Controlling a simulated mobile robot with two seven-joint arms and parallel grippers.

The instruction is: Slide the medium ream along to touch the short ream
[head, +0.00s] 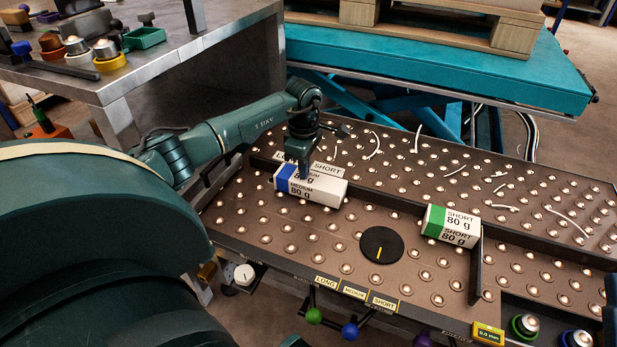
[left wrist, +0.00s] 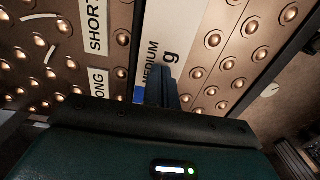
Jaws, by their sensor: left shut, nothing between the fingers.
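The medium ream (head: 322,190), white with a blue end and marked MEDIUM 80 g, lies on the ball-studded table left of centre. The short ream (head: 452,226), white with a green end, lies to its right beside a dark upright stop, with a wide gap between the two reams. My left gripper (head: 305,172) is shut and points down at the medium ream's top near its blue end; whether it touches cannot be told. The left wrist view shows its closed fingers (left wrist: 163,88) over the medium ream (left wrist: 185,40). My right gripper is not in view.
A round black disc (head: 381,246) with a yellow mark sits on the ball table (head: 300,236) in front of the gap. A dark rail runs behind the reams. Paper strips lie beyond it. A teal lift table (head: 450,70) with a wooden pallet stands behind.

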